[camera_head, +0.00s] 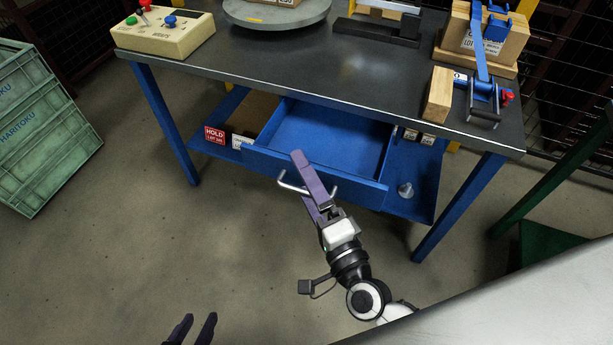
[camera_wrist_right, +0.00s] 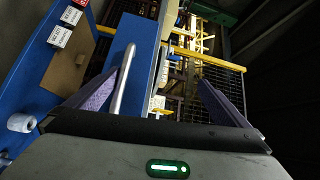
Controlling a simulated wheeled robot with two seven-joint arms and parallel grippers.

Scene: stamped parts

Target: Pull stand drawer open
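The blue stand drawer (camera_head: 325,138) is partly out under the grey-topped stand; its inside looks empty. Its silver bar handle (camera_head: 292,187) is on the front panel, partly behind my right gripper (camera_head: 301,174). The purple fingers of that gripper are apart at the handle. In the right wrist view the handle (camera_wrist_right: 124,80) lies between the spread fingers, close to the left one; I cannot tell whether it touches. My left gripper (camera_head: 195,328) shows only as two dark fingers, apart and empty, at the bottom edge of the head view, far from the drawer.
The stand's worktop (camera_head: 290,65) holds a control box (camera_head: 165,38), a round plate (camera_head: 277,12), a clamp (camera_head: 483,100) and wooden blocks. A lower shelf carries a red hold label (camera_head: 214,135). Green crates (camera_head: 40,130) stand at left. The floor before the drawer is otherwise clear.

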